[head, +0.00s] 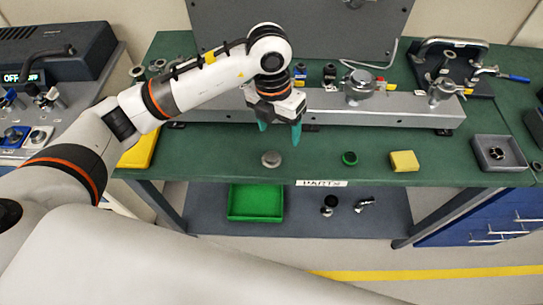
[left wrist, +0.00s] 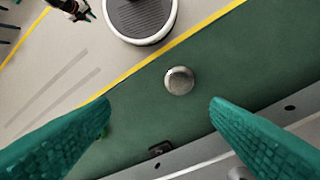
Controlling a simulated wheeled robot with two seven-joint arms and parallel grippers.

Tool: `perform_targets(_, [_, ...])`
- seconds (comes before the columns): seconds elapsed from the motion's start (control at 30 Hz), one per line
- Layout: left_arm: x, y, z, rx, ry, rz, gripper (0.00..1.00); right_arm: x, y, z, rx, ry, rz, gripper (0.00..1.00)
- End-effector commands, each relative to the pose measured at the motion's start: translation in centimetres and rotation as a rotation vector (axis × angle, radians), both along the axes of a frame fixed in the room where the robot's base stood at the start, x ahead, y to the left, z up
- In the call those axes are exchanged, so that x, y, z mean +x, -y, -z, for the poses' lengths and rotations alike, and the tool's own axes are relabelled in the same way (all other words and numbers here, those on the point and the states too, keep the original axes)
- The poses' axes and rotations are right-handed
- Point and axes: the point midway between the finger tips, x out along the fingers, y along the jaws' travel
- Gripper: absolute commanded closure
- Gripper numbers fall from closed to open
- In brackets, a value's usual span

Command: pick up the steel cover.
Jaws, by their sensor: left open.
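The steel cover (head: 271,159) is a small round grey disc lying flat on the green bench top (head: 218,150), near its front edge. In the left wrist view the steel cover (left wrist: 179,80) shows as a silver disc beyond the fingertips, a little right of the middle between them. My left gripper (head: 279,130) is open, with its green fingers pointing down behind the cover. In the left wrist view the gripper (left wrist: 160,104) has nothing between its fingers. My right gripper does not show in the head view.
A green ring (head: 349,158), a yellow block (head: 404,161) and a grey tray (head: 498,153) stand to the right along the front edge. A long metal rail (head: 400,113) with fittings runs behind. A green tray (head: 256,203) sits on the lower shelf.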

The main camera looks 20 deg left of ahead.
Motion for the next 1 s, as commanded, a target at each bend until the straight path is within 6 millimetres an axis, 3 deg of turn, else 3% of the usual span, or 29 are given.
perform_targets(0.1, [0.8, -2.1, -0.2, 0.104, 0.015, -0.038, 0.29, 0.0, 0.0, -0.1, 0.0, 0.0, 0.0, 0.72])
perform_targets(0.2, [0.7, -2.5, 0.8, 0.123, 0.013, -0.045, 0.29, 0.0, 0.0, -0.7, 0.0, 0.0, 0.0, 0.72])
perform_targets(0.43, [0.6, -2.4, 4.7, 0.118, 0.011, -0.042, 0.29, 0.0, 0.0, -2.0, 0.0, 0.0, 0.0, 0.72])
perform_targets(0.73, [0.4, -2.1, 7.2, 0.115, 0.011, -0.039, 0.29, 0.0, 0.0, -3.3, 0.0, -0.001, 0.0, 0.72])
perform_targets(0.87, [-0.1, -1.8, 9.1, 0.116, 0.01, -0.04, 0.29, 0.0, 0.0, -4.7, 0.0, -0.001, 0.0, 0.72])
perform_targets(1.0, [0.1, -1.8, 11.0, 0.115, 0.014, -0.041, 0.29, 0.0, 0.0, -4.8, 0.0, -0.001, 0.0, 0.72])
